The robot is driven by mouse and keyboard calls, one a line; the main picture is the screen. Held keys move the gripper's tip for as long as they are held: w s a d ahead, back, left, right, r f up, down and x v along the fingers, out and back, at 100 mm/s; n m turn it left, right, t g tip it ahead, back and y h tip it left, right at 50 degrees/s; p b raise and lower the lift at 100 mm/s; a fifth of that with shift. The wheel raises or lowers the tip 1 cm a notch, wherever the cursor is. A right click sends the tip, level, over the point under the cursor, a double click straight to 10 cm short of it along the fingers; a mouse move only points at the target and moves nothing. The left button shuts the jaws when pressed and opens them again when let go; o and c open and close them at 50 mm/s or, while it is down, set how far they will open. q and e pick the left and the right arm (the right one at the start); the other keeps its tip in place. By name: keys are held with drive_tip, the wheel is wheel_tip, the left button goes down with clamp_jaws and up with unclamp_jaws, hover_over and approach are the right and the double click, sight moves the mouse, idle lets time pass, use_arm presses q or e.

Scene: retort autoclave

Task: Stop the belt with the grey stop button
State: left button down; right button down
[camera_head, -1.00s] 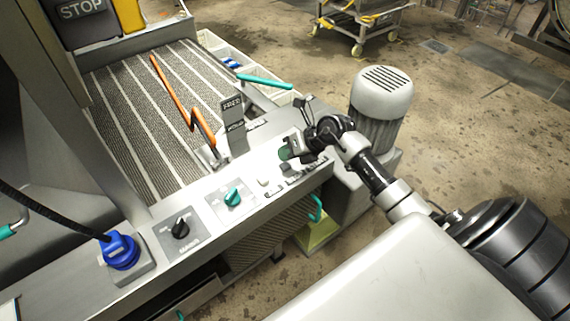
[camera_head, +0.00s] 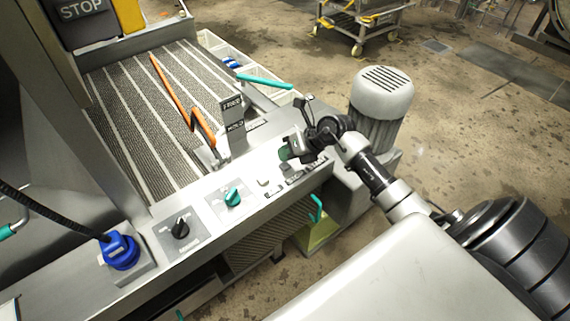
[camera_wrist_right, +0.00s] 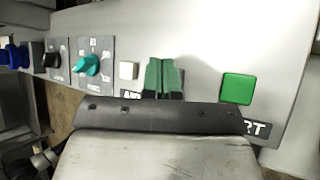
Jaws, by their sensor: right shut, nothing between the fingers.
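The control panel (camera_head: 215,222) runs along the belt's front edge. My right gripper (camera_wrist_right: 165,77) is shut and empty, with dark green fingertips just over the panel face. An off-white square button (camera_wrist_right: 128,70) is left of the fingertips in the wrist view; it also shows in the head view (camera_head: 263,181). A green square button (camera_wrist_right: 238,88) is to their right, its label ending in "RT". The ribbed belt (camera_head: 135,115) lies behind the panel. My left gripper is out of view.
An orange bar (camera_head: 172,92) crosses the belt. A grey motor (camera_head: 381,93) stands close beyond my right wrist.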

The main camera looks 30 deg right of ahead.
sight(287, 163)
drive_tip(key=shift+f, duration=0.4)
drive_tip(key=shift+f+b, duration=0.55)
idle(0.7)
idle(0.4)
drive_tip(key=shift+r+p, duration=0.85)
drive_tip(key=shift+r, duration=0.1)
drive_tip(key=shift+r, duration=0.1)
wheel_tip(287, 163, up, 5)
drive_tip(key=p, duration=0.4)
